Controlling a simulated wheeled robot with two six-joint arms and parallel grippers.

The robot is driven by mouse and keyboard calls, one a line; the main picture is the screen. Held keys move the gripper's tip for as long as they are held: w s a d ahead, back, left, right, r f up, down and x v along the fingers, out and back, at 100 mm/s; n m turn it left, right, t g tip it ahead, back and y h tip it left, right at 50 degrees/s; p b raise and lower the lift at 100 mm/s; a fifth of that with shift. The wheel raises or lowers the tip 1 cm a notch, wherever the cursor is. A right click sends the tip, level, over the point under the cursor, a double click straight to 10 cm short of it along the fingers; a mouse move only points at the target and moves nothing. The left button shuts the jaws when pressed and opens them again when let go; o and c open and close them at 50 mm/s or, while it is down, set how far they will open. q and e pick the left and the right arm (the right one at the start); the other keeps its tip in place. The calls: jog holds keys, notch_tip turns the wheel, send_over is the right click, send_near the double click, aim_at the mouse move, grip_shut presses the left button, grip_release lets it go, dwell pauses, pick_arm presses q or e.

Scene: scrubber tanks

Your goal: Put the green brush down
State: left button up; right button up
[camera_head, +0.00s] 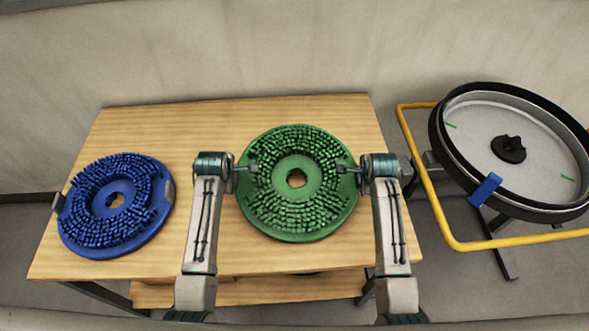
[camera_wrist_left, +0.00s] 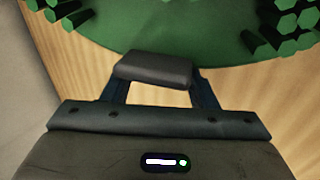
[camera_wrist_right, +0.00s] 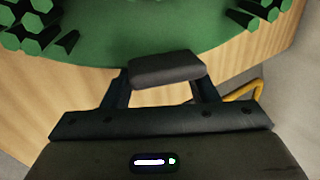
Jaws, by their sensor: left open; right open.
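The green brush (camera_head: 297,222) is a round disc with green bristle blocks facing up and a hole in its middle. It appears to lie flat on the wooden table (camera_head: 225,119), right of the table's middle. My left gripper (camera_head: 247,168) is open at the brush's left rim, and my right gripper (camera_head: 348,169) is open at its right rim. The green rim also shows just beyond the dark finger pad in the left wrist view (camera_wrist_left: 160,28) and in the right wrist view (camera_wrist_right: 150,35). I cannot tell whether the pads touch the rim.
A blue brush (camera_head: 140,240) lies bristles up at the table's left end. A round black-rimmed tank (camera_head: 480,150) with a blue clip (camera_head: 485,189) sits on a yellow-railed frame (camera_head: 436,215) right of the table. A wall (camera_head: 280,50) stands behind. Bare table shows between the brushes.

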pick_arm(q)
jog(key=shift+d+f+b, duration=0.5)
jog(key=shift+d+b, duration=0.05)
jog(key=shift+b, duration=0.05)
pick_arm(e)
jog(key=shift+s+a+f, duration=0.1)
jog(key=shift+a+f, duration=0.4)
jog(key=shift+a, duration=0.05)
pick_arm(q)
jog(key=shift+a, duration=0.35)
pick_arm(e)
jog(key=shift+d, duration=0.35)
pick_arm(q)
jog(key=o, duration=0.4)
jog(key=shift+s+a+r, duration=0.1)
jog(key=shift+a+r, duration=0.05)
jog(key=shift+a, duration=0.3)
pick_arm(e)
jog(key=shift+d+r, duration=0.15)
jog(key=shift+d, duration=0.3)
pick_arm(q)
jog(key=shift+o, duration=0.2)
jog(key=shift+s+a, duration=0.1)
pick_arm(e)
jog(key=shift+s+d, duration=0.1)
pick_arm(q)
jog(key=shift+a, duration=0.1)
pick_arm(e)
jog(key=o, duration=0.4)
jog(key=shift+d, duration=0.1)
